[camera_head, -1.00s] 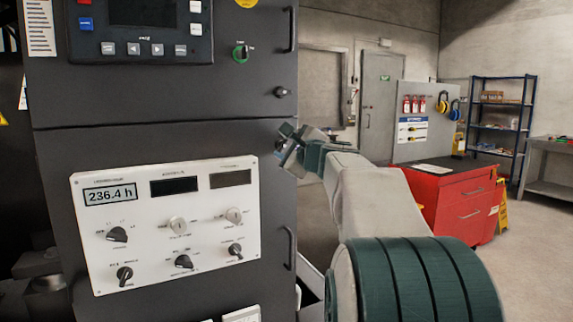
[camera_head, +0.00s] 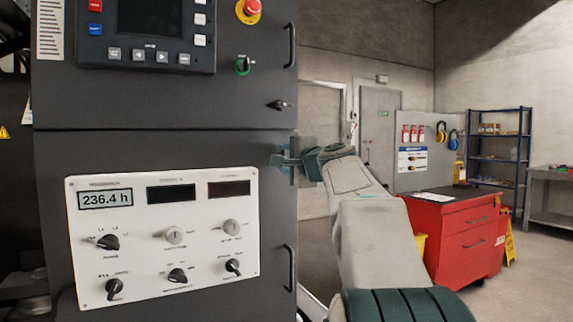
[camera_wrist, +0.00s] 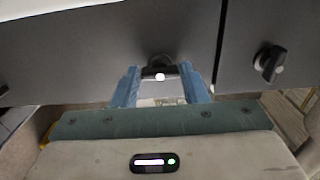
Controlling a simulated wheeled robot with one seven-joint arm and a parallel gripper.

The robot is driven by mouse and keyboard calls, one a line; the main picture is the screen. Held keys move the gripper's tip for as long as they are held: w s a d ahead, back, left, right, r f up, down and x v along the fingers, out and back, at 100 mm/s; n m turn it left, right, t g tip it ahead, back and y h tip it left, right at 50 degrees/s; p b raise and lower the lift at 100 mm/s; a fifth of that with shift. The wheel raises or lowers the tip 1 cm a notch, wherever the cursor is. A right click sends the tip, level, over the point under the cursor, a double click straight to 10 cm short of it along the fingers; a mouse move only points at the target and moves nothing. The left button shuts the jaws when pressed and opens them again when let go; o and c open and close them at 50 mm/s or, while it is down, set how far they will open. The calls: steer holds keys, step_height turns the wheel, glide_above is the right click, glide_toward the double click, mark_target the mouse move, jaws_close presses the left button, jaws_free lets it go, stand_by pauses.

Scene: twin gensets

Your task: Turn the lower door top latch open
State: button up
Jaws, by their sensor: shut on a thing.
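The lower door (camera_head: 150,155) is a dark grey panel below a horizontal seam. Its top latch (camera_wrist: 159,72) is a small dark knob with a light spot, seen between my fingers in the wrist view. My gripper (camera_wrist: 160,88) is shut on this latch, with one blue finger at each side of it. The latch's handle lies across the gap from finger to finger. In the head view my gripper (camera_head: 281,160) is at the lower door's top right corner, and it hides the latch there.
The upper door's latch (camera_head: 278,105) sits just above the seam and also shows in the wrist view (camera_wrist: 268,62). A bar handle (camera_head: 290,268) is lower on the door's right edge. A white control panel (camera_head: 150,215) is left of my gripper. A red cabinet (camera_head: 455,235) stands behind right.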

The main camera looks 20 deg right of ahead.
stand_by(0.4)
steer(key=o, duration=1)
steer(key=s, duration=0.9)
steer(key=s+b, duration=0.1)
steer(key=s, duration=0.3)
steer(key=shift+s+d, duration=0.25)
steer(key=shift+s, duration=0.15)
